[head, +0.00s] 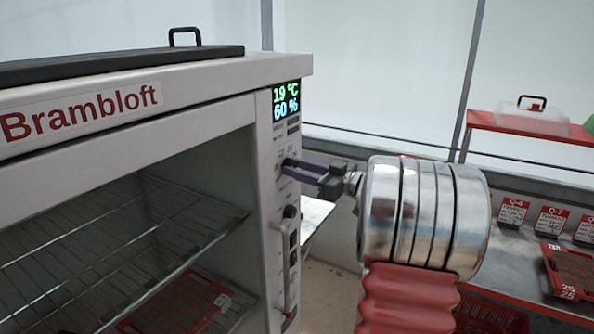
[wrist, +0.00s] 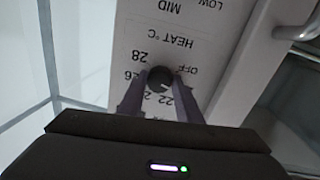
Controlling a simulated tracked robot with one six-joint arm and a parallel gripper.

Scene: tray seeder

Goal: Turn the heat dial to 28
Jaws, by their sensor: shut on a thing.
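The dark round heat dial (wrist: 160,79) is on the pale control panel in the wrist view. The print around it, upside down here, shows HEAT °C, OFF, 22, 26 and 28. My gripper (wrist: 159,84) has a purple finger on each side of the dial and is shut on it. I cannot tell clearly which number the dial points to. In the head view my gripper (head: 288,164) reaches the panel from the right, and its fingers largely cover the dial. The display (head: 286,101) above reads 19 °C and 60 %.
The Brambloft cabinet (head: 205,75) is open at the front, with wire shelves (head: 120,235) inside. Below the dial are a second dark knob (head: 290,212) and a vertical handle (head: 283,265). A bench with labelled cards (head: 513,211) stands at right.

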